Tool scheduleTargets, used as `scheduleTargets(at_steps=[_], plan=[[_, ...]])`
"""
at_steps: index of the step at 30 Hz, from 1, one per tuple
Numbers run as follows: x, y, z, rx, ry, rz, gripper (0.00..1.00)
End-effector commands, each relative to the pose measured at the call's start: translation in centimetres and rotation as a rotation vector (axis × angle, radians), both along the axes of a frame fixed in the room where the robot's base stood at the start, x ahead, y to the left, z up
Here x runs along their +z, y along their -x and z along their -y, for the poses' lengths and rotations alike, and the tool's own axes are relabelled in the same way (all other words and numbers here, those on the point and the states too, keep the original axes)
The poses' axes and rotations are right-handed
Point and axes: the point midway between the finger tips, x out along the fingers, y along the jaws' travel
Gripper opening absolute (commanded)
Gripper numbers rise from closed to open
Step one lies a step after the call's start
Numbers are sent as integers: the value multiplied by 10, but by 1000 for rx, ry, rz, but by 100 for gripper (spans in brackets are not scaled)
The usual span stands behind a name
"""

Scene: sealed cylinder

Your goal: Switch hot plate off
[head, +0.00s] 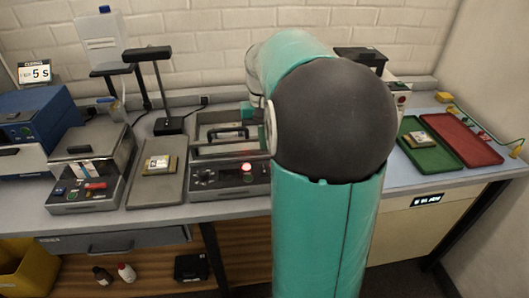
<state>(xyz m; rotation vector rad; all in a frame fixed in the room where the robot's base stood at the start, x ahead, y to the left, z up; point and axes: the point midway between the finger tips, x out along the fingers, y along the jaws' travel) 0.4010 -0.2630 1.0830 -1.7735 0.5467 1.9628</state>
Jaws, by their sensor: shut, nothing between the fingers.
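A grey device with a framed top and a black handle (228,133) stands on the bench just left of my arm. Its dark front panel (205,179) carries knobs or buttons and a glowing red light (247,167). It may be the hot plate, but I cannot read any label. My teal arm with its large black joint covers the device's right side and the bench behind it. My gripper cannot be made out; the arm hides that area.
Left of the device are a grey tray (142,190) with a small block (158,164), a grey machine with buttons (84,190), and a black stand (168,125). At right lie a green tray (432,157) and a red tray (466,143).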

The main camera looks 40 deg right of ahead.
Motion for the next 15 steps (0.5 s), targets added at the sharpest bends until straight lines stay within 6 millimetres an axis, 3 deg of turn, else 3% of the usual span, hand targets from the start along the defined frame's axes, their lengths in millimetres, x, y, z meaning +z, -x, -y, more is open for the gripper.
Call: scheduleTargets(at_steps=[6, 15], plan=[[40, 4, -3, 0, 3, 2, 0], [52, 6, -5, 1, 0, 0, 0]])
